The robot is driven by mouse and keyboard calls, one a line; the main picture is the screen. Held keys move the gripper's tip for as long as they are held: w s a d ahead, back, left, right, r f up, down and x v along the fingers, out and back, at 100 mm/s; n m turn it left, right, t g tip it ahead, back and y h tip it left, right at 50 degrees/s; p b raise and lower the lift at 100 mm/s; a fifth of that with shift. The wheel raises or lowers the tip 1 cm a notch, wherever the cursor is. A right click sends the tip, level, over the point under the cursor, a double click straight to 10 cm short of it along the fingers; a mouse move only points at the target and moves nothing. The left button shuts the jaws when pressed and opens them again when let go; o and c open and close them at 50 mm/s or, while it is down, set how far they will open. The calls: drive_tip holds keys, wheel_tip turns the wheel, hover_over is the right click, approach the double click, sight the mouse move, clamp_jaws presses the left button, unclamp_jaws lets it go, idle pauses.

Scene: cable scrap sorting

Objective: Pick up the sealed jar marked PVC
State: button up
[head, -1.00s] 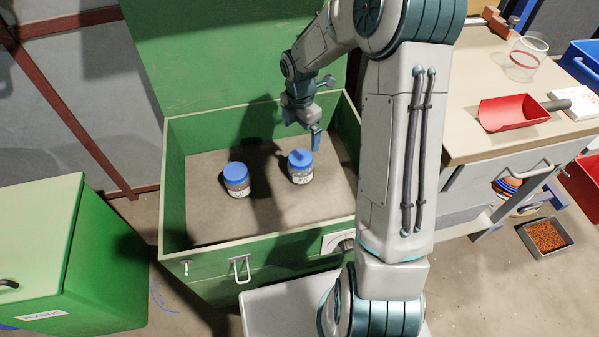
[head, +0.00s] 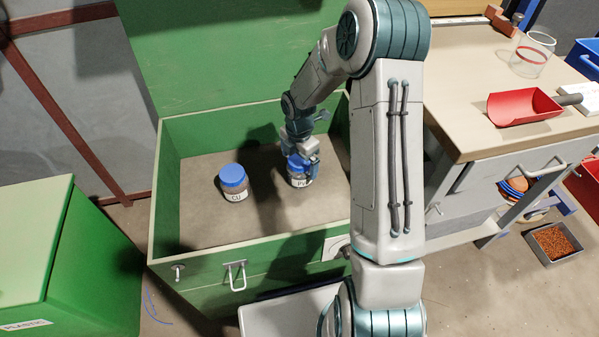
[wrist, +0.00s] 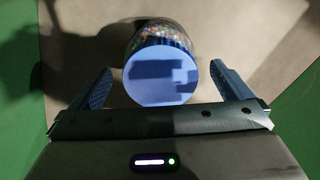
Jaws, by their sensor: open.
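The jar marked PVC (head: 300,182) stands upright in the open green chest, its blue lid partly hidden by my gripper (head: 302,160). In the wrist view the jar's round blue lid (wrist: 160,77) lies between the two blue fingers of my gripper (wrist: 161,88), with a visible gap on each side. Multicoloured bits show through the clear wall of the jar. My gripper is open and is at the lid from above. A second blue-lidded jar, marked CU (head: 234,183), stands to the left, apart from my gripper.
The green chest's front wall (head: 215,262) and side walls surround both jars, and its raised lid (head: 235,50) stands behind. A closed green bin (head: 35,240) is at left. A workbench (head: 455,135) with a red scoop (head: 523,107) is at right.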

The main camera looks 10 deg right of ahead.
wheel_tip(320, 180, down, 3)
drive_tip(key=shift+b, duration=0.45)
drive_tip(key=shift+r, duration=0.1)
drive_tip(key=shift+c, duration=0.3)
drive_tip(key=c, duration=1.1)
drive_tip(key=shift+o, duration=0.2)
drive_tip(key=shift+r, duration=0.1)
